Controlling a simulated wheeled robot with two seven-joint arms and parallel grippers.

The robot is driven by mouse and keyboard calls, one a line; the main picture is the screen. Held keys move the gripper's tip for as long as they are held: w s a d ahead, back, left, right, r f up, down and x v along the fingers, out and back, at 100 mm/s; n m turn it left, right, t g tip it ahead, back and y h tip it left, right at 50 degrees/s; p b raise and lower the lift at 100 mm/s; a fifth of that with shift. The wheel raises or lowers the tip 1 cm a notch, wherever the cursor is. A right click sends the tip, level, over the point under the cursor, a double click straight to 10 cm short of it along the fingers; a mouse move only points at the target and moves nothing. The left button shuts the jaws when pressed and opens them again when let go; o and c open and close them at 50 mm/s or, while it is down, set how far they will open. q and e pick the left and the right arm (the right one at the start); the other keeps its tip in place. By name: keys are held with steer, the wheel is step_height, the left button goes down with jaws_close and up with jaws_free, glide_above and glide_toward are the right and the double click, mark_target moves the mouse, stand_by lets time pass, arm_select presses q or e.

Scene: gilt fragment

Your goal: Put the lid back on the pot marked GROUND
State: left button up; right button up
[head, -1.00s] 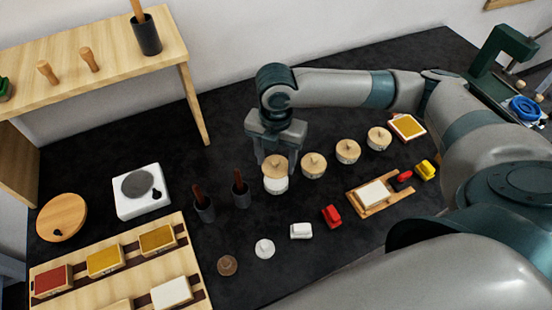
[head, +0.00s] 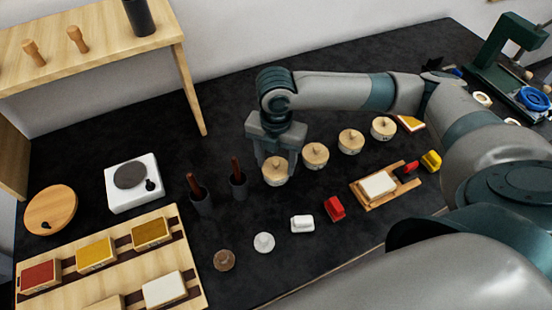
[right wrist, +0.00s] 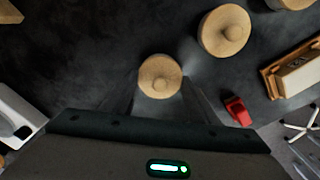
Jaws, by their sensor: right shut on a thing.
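Several round pots with knobbed wooden lids stand in a diagonal row on the dark table in the head view. The leftmost pot (head: 275,182) is between the fingers of my right gripper (head: 277,166). That gripper points down and is shut on this pot's wooden lid (right wrist: 160,76). The lid looks level and sits on or just above the pot's rim; I cannot tell which. A lidded pot (head: 315,156) stands to its right, with another lidded pot (head: 350,142) and a farther lidded pot (head: 383,128). The GROUND marking is not readable. My left gripper is not in view.
Two dark cups (head: 238,186) with brown handles stand left of the gripped pot. In front lie a white block (head: 302,224), a red block (head: 334,208) and a wooden tray (head: 367,203). A white scale (head: 120,200) and a wooden rack (head: 70,290) are at left.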

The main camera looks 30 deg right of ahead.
steer(key=shift+p, duration=1)
stand_by(1.5)
steer(key=shift+f+p, duration=0.15)
steer(key=shift+p, duration=0.75)
stand_by(1.7)
stand_by(0.3)
steer(key=o, duration=1.6)
steer(key=shift+c, duration=0.2)
steer(key=shift+r+p, duration=3.5)
steer(key=shift+p, duration=0.5)
